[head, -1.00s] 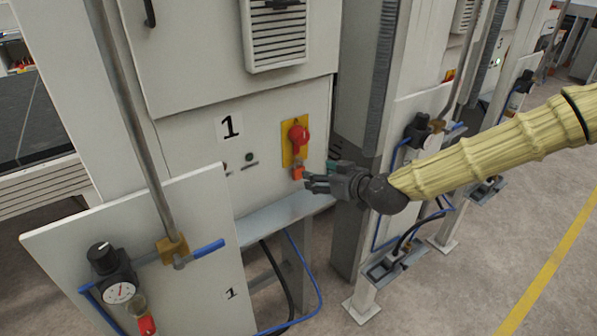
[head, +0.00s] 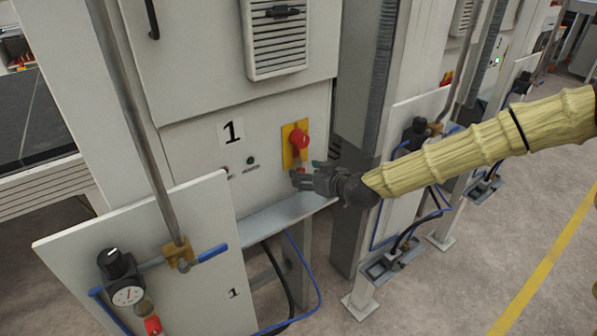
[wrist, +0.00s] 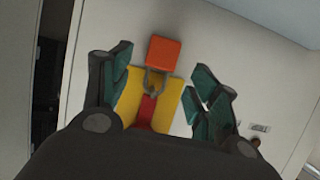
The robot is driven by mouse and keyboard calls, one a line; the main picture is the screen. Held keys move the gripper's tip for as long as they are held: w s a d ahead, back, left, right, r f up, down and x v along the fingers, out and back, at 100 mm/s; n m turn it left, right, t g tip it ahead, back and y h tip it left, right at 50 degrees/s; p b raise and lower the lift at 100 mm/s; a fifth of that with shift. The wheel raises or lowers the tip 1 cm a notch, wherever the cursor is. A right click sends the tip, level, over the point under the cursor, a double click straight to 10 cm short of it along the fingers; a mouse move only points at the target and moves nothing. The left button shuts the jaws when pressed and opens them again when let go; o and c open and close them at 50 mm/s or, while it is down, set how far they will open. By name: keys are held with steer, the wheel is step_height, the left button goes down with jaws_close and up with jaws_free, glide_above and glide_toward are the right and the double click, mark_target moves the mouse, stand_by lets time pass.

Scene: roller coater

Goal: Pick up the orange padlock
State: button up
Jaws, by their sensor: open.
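The orange padlock (wrist: 163,52) hangs by its grey shackle (wrist: 152,82) from the red rotary switch handle (head: 300,141) on a yellow plate (head: 289,158). In the head view the padlock is mostly hidden behind my gripper (head: 297,177). In the wrist view my gripper (wrist: 166,75) is open, with one finger to each side of the padlock and shackle. The fingers look apart from the padlock, and nothing is held. The red handle (wrist: 146,110) and yellow plate (wrist: 171,105) show just below the shackle there.
The switch sits on a pale cabinet panel marked 1 (head: 232,132). A metal ledge (head: 285,215) runs below it. A white board (head: 200,290) with a gauge (head: 128,295) and blue-handled valve (head: 207,253) stands at lower left. A grey column (head: 365,100) is right of the cabinet.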

mark_target(299, 170)
steer(key=p+x, duration=0.1)
steer(key=x, duration=0.2)
steer(key=shift+w, duration=0.1)
steer(key=c, duration=1.2)
